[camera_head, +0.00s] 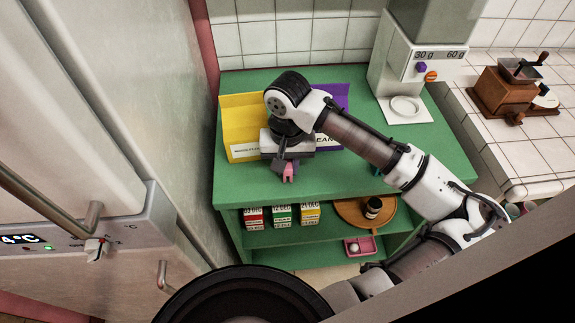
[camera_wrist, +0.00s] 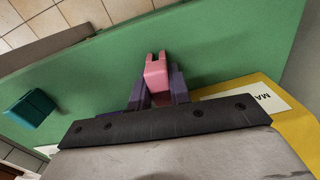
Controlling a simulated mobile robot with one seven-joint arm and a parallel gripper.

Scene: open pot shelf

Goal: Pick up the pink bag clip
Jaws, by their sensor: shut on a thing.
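The pink bag clip (camera_wrist: 157,76) is between my fingers in the wrist view, with its two-pronged end sticking out past the fingertips. In the head view the pink clip (camera_head: 289,171) shows just below my gripper (camera_head: 282,165), over the green shelf top (camera_head: 350,180) near its front edge. My gripper also shows in the wrist view (camera_wrist: 158,88), shut on the clip. I cannot tell whether the clip still touches the shelf top.
A yellow bin (camera_head: 240,115) and a purple bin (camera_head: 338,97) stand behind my gripper. A teal block (camera_wrist: 30,108) lies apart on the green top. A white dispenser (camera_head: 405,75) stands at the back right. The lower shelf holds date boxes (camera_head: 282,214) and a round wooden tray (camera_head: 350,211).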

